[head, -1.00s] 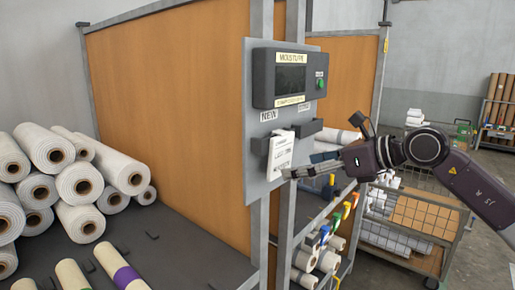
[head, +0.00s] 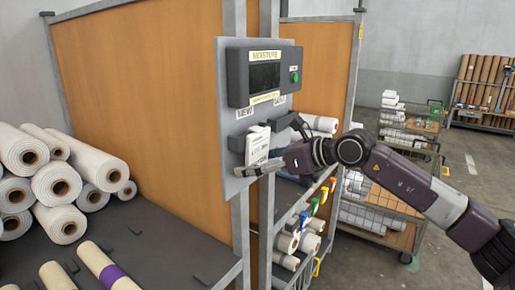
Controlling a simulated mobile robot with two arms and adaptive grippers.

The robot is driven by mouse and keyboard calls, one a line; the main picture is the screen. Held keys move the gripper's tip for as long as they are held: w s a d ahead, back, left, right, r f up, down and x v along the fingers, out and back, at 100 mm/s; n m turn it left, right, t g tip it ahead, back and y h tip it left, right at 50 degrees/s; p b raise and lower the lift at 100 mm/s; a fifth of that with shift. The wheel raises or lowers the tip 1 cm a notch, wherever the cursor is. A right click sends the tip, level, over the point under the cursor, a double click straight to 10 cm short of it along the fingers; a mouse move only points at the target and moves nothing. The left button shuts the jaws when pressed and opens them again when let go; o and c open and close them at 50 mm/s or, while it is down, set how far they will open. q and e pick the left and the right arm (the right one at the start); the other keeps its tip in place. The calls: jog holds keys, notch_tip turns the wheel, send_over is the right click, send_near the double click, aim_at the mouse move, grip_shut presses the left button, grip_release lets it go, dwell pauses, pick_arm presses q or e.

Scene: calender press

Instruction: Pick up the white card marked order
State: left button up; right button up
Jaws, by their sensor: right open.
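A white card (head: 257,142) with dark print too small to read stands upright, slightly tilted, at the left dark holder (head: 236,142) on the grey panel. It is the only such card I see in the holders. My right gripper (head: 266,148) reaches in from the right, open. One finger lies across the front of the card's lower part, and the other sticks up to the card's right, by the right holder. I cannot tell whether the fingers touch the card. My left gripper is not in view.
A moisture meter (head: 264,76) with a screen and green button sits above the holders. White rolls (head: 58,183) lie stacked on the dark table (head: 150,235) at left. A rack with coloured clips (head: 312,207) is below the right arm. A wire cart (head: 385,215) stands behind it.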

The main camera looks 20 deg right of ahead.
jog(key=c, duration=1.1)
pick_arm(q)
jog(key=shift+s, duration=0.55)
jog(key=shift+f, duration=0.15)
pick_arm(e)
jog(key=shift+r, duration=0.1)
jog(key=shift+s+d+r+b, duration=0.25)
jog(key=shift+r+b, duration=0.05)
jog(key=shift+b, duration=0.1)
jog(key=shift+c, duration=0.3)
jog(key=b+v, duration=0.2)
jog(key=v, duration=0.5)
jog(key=r+b+v, duration=0.1)
jog(key=b+v, duration=0.1)
jog(key=v, duration=0.5)
jog(key=shift+w+a+r, duration=0.1)
jog(key=shift+w+a, duration=0.05)
jog(key=shift+w, duration=0.05)
jog(key=shift+c, duration=1.1)
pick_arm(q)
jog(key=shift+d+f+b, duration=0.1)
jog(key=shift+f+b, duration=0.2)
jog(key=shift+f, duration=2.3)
pick_arm(e)
jog(key=shift+s+d+r, duration=0.3)
jog(key=shift+s+r, duration=0.05)
jog(key=shift+s, duration=0.1)
